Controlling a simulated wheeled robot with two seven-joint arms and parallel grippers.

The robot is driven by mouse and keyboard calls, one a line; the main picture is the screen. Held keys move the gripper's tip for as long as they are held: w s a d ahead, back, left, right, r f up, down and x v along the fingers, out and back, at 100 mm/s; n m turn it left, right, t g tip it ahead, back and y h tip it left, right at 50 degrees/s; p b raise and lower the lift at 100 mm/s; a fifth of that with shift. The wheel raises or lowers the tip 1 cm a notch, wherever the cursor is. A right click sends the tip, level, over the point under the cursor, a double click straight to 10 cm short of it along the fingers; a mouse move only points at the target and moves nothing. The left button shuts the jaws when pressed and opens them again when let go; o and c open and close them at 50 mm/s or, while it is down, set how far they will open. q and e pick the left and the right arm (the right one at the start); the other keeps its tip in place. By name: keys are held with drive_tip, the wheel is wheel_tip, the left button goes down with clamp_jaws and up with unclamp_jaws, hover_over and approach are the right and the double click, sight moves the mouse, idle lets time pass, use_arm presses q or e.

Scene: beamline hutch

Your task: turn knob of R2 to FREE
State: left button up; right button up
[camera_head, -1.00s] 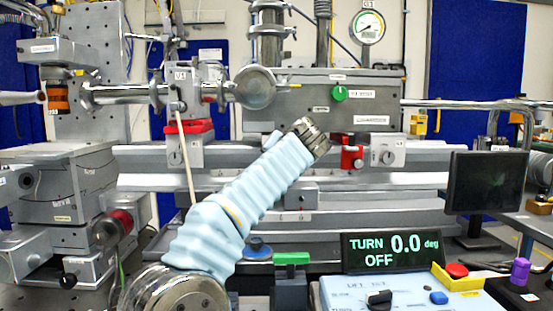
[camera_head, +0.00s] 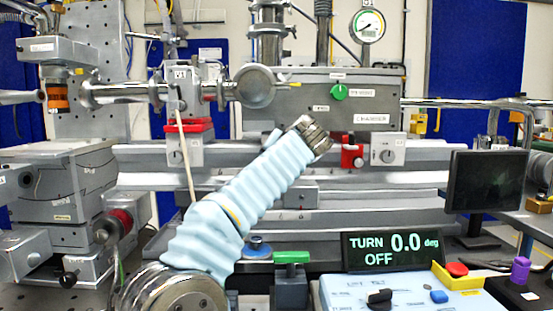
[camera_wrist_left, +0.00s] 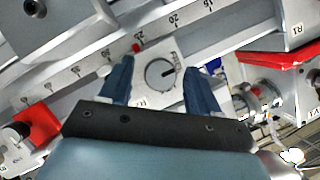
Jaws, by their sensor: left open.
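My left gripper (camera_wrist_left: 157,88) is open. In the wrist view its two blue fingers stand on either side of a round grey knob (camera_wrist_left: 160,74) with a dark pointer line, set in a pale plate. A small tag on this plate looks like R1 or R2; I cannot tell which. I see no clear contact between fingers and knob. In the head view my left gripper (camera_head: 318,136) reaches up to the rail in front of the long grey chamber; its fingertips are hidden. My right gripper is not in view.
A rail scale (camera_wrist_left: 128,48) with a red mark runs behind the plate. In the head view a red clamp (camera_head: 352,157) and a pale knob block (camera_head: 388,149) sit right of my gripper. The display (camera_head: 392,251) reads TURN 0.0 deg, OFF. A control box (camera_head: 400,293) stands in front.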

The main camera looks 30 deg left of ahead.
use_arm(q)
drive_tip(key=b+v, duration=0.1)
drive_tip(key=v, duration=1.2)
drive_tip(key=shift+s+d, duration=0.1)
